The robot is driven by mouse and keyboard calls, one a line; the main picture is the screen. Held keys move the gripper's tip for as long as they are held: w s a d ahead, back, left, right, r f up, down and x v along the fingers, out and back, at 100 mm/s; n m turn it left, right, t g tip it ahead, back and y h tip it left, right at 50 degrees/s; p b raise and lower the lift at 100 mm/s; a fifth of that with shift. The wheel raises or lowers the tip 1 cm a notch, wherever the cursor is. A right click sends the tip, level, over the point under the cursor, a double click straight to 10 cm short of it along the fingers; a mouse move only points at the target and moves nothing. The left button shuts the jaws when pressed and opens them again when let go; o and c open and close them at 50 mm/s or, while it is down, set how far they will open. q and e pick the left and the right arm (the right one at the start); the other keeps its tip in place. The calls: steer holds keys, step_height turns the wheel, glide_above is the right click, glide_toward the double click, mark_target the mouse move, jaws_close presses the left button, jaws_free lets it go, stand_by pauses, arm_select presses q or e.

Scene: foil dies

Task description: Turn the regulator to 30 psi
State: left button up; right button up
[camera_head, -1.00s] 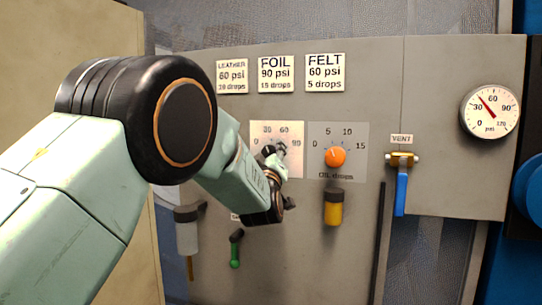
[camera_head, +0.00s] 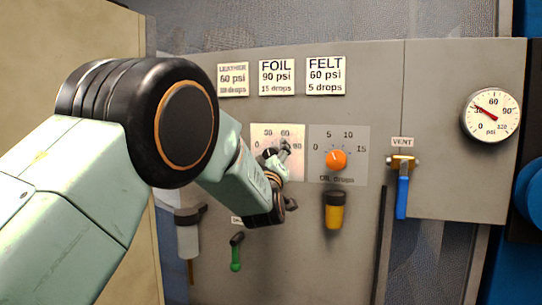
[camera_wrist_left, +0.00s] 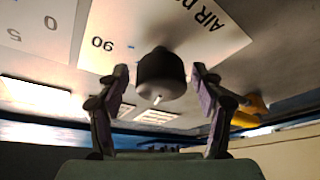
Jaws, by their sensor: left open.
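The regulator knob is black and shows in the left wrist view (camera_wrist_left: 160,75), in front of its white dial plate (camera_wrist_left: 225,40). In the head view the plate (camera_head: 260,133) carries marks from 0 to 90, and the knob is mostly hidden by my left gripper (camera_head: 279,152). In the left wrist view the gripper (camera_wrist_left: 160,78) is open, with one finger on each side of the knob and gaps visible. The round pressure gauge (camera_head: 491,115) is at the right, its needle pointing up-left at about 30 psi. My right gripper is not in view.
An orange oil-drops knob (camera_head: 336,160) is just right of the regulator, above a yellow cup (camera_head: 333,211). A blue-handled vent valve (camera_head: 402,190) is farther right. A green lever (camera_head: 236,252) hangs below my gripper. Labels, including FOIL (camera_head: 276,77), are above.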

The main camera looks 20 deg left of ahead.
arm_select(q)
steer(key=shift+s+f, duration=0.1)
steer(key=shift+s, duration=0.05)
steer(key=shift+s+d+f, duration=0.15)
steer(key=shift+s, duration=0.1)
steer(key=v, duration=0.6)
steer(key=shift+s, duration=0.3)
